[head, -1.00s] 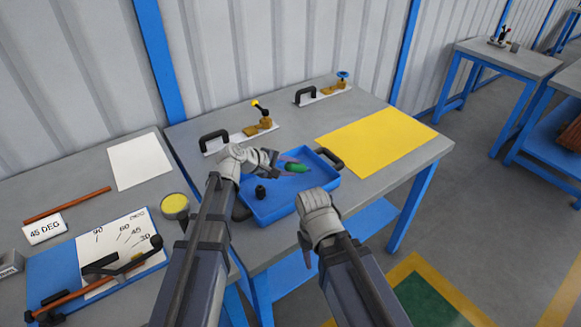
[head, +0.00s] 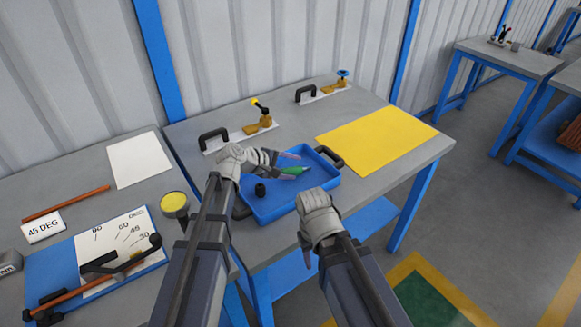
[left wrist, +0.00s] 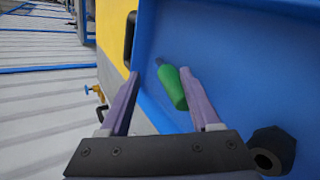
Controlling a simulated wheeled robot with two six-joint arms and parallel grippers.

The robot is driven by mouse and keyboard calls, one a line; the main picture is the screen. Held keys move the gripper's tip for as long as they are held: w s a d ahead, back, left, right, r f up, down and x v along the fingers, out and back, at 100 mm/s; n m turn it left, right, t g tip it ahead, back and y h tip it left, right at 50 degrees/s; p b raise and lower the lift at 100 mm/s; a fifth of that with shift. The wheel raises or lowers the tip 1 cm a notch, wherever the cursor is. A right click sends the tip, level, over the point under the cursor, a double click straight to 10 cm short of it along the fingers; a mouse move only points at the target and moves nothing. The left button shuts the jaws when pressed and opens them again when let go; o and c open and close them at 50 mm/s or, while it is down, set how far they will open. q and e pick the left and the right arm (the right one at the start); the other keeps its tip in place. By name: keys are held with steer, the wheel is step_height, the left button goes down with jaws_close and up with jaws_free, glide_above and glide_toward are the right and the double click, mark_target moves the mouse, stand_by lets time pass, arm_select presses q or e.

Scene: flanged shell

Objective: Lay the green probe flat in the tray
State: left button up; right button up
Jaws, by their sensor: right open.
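The green probe (head: 294,171) lies in the blue tray (head: 283,211), near its far side. In the left wrist view the green probe (left wrist: 172,86) rests on the tray floor, its thin grey tip pointing up and left. My left gripper (head: 290,163) is over the tray. Its fingers (left wrist: 159,74) are apart with a clear gap; the probe shows beside and partly behind the right finger, and I cannot tell whether they touch. My right gripper (head: 307,260) hangs open and empty in front of the tray, at the table's front edge.
A black hollow fitting (head: 260,190) sits in the tray's left part. A black handle (head: 329,156) is on the tray's far right side. Toggle clamps (head: 262,118) stand behind. A yellow sheet (head: 378,141) lies right, and an angle board (head: 95,262) lies left.

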arm_select(q)
steer(key=shift+o, duration=0.4)
steer(key=p+v, duration=0.4)
steer(key=v, duration=0.4)
steer(key=shift+f, duration=0.15)
stand_by(0.6)
